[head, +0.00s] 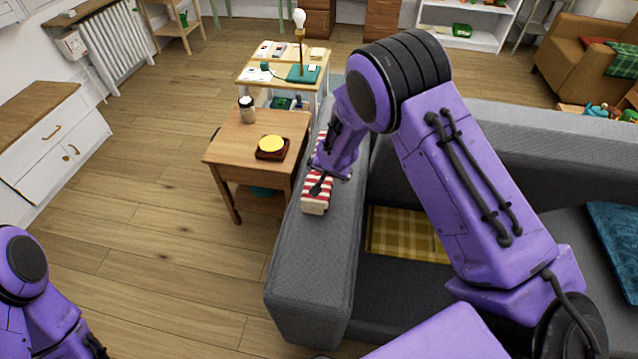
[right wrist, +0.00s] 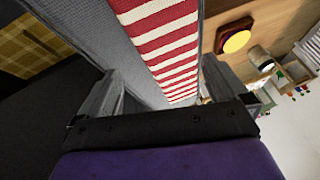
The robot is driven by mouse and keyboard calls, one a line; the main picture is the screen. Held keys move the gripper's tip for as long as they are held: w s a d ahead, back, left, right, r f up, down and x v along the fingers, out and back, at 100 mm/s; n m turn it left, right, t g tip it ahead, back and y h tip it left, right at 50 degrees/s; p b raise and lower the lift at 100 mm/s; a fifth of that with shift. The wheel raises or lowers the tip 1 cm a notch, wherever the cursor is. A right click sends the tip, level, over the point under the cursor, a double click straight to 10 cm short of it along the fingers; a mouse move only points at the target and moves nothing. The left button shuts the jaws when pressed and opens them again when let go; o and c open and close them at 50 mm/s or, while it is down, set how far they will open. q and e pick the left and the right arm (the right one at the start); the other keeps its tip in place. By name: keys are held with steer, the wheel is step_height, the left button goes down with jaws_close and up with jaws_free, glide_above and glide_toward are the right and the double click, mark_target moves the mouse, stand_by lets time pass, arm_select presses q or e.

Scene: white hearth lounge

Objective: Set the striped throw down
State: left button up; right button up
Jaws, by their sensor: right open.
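The striped throw (head: 315,204), folded long and narrow with red and white stripes, lies along the top of the grey sofa's left arm (head: 294,262). My right gripper (head: 322,184) is over the throw's near part and hides some of it. In the right wrist view, the throw (right wrist: 165,40) runs away between the two spread fingers of my right gripper (right wrist: 160,92). The fingers are open and nothing shows gripped. Whether they touch the throw cannot be told. My left arm is at the bottom left of the head view, with its gripper outside the picture.
A wooden side table (head: 232,150) stands left of the sofa arm, with a jar (head: 247,110) and a dark dish with a yellow top (head: 271,147). The floor at left is clear.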

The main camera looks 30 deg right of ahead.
steer(key=shift+n+g+h, duration=0.5)
steer(key=shift+n+g, duration=0.2)
steer(key=shift+g, duration=0.1)
steer(key=w+b, duration=0.5)
steer(key=shift+w+d+r, duration=0.25)
steer(key=shift+w+d, duration=0.1)
steer(key=shift+w, duration=0.05)
steer(key=x, duration=0.6)
steer(key=p+x, duration=0.1)
steer(key=x, duration=0.2)
steer(key=shift+w+d+f, duration=0.2)
steer(key=shift+w+d, duration=0.1)
steer(key=shift+d, duration=0.05)
steer(key=shift+s+r, duration=0.1)
steer(key=c, duration=0.3)
arm_select(q)
step_height(320, 180, down, 8)
steer(key=shift+s+a+r, duration=0.15)
steer(key=shift+s+r, duration=0.05)
arm_select(e)
steer(key=c, duration=0.7)
steer(key=shift+r, duration=0.1)
